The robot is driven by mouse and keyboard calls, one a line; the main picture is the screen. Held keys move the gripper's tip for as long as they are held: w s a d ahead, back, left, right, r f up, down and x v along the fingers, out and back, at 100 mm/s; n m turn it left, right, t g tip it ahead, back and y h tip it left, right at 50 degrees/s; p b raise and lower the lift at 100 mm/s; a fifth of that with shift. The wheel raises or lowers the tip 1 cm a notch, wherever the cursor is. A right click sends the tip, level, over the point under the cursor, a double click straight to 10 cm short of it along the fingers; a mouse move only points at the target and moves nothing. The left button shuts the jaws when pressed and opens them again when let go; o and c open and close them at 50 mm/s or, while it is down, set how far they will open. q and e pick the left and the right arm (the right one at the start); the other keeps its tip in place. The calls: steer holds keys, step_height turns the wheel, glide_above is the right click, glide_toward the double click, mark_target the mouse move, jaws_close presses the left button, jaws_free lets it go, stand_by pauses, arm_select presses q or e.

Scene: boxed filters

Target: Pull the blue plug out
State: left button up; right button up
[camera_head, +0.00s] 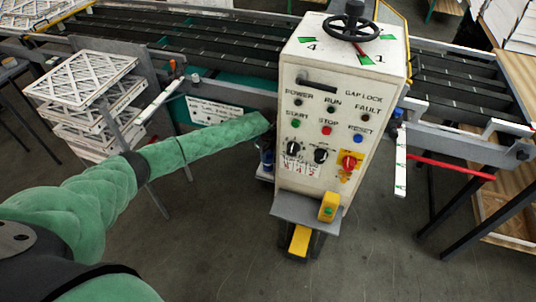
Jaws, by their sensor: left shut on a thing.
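The white control cabinet (325,125) stands in the middle of the camera_head view, with lamps, knobs and buttons on its front. My left arm, in a green sleeve, reaches in from the left to the cabinet's left side. My left gripper (268,138) is at that side, small and dark, and its fingers are hard to make out. It is shut on the blue plug (267,159), of which a little blue shows just below the sleeve's end. Whether the plug still sits in its socket is hidden. My right gripper is not in view.
A black handwheel (350,26) tops the cabinet. A yellow pedal (299,241) is at its foot. A conveyor (200,45) runs behind. White filter frames (85,80) are stacked at the left. A red bar (450,166) sticks out at the right. The floor in front is clear.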

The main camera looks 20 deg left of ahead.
arm_select(q)
steer(key=shift+r+p, duration=0.65)
steer(key=shift+r, duration=0.35)
steer(key=shift+r+p, duration=0.3)
steer(key=shift+r, duration=0.2)
steer(key=shift+r, duration=0.3)
